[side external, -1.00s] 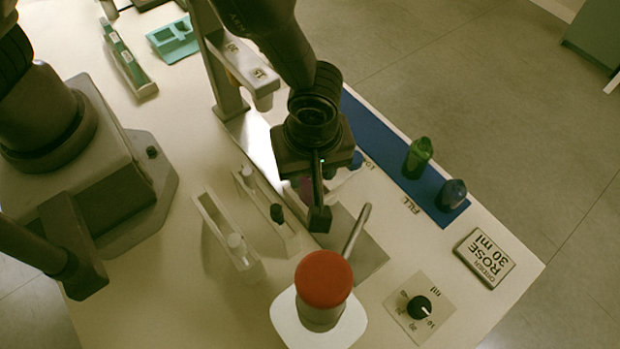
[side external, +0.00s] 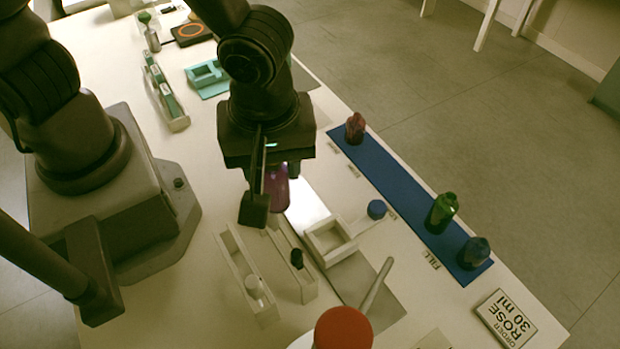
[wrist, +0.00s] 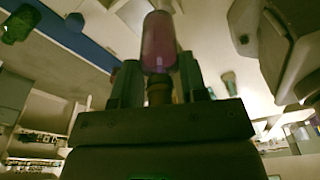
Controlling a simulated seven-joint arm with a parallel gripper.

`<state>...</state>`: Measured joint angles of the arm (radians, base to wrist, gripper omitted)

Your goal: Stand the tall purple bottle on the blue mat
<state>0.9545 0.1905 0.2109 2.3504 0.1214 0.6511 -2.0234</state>
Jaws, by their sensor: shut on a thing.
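The purple bottle (side external: 276,190) is held in my gripper (side external: 275,175), which is shut on it, over the white table. The dark body of the gripper hides its upper part in the side view. In the wrist view the bottle (wrist: 159,42) stands out between the two fingers (wrist: 159,75). The long blue mat (side external: 395,178) lies along the table's right edge, apart from the held bottle. A reddish-purple bottle (side external: 355,128) stands at its far end. A green bottle (side external: 442,211) and a dark blue bottle (side external: 474,252) stand toward its near end.
White racks (side external: 240,272) with small bottles lie below my gripper. A red-topped object (side external: 343,330) and an order sign (side external: 506,318) are at the front. The mat is bare between the reddish-purple and green bottles.

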